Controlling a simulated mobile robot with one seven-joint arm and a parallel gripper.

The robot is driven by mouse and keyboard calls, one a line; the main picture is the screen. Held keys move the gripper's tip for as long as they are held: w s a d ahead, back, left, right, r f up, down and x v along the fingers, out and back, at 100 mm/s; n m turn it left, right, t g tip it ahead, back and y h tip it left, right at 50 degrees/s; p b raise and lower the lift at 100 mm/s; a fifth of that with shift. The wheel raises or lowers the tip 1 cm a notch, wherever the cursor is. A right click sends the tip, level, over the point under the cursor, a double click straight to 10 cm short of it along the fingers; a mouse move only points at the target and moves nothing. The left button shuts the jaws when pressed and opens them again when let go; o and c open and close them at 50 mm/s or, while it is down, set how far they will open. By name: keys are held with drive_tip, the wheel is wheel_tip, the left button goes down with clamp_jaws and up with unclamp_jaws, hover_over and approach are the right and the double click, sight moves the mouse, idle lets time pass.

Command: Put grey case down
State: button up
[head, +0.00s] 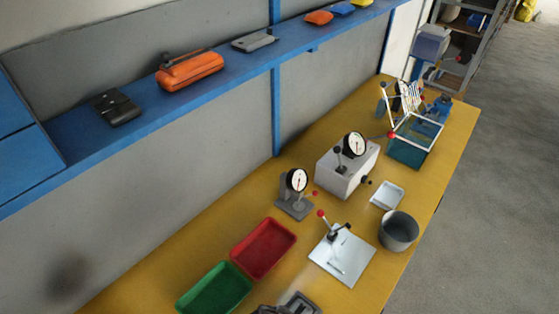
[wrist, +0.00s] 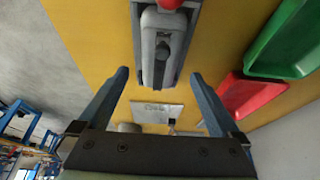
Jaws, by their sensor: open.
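In the wrist view, a long grey body with rounded ends and a dark part along its top, which looks like the grey case (wrist: 151,21), lies in a darker grey holder (wrist: 192,25) on the yellow bench. Something red covers part of its far end. My gripper (wrist: 160,75) is open, with one finger on each side of the body's near end and gaps between. Nothing shows held in the fingers. In the head view, a grey piece (head: 302,299) is cut off at the bottom edge, so the case cannot be made out clearly there.
A green tray (head: 214,291) and red tray (head: 264,248) lie on the bench beside the grey piece. A pale plate with a red-knobbed lever (head: 341,256), a grey pot (head: 398,232) and dial gauges (head: 297,181) stand beyond. A blue shelf (head: 215,66) holds several cases.

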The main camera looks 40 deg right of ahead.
drive_tip(key=v, duration=0.7)
drive_tip(key=shift+a+r, duration=0.1)
drive_tip(key=shift+r, duration=0.2)
idle(0.5)
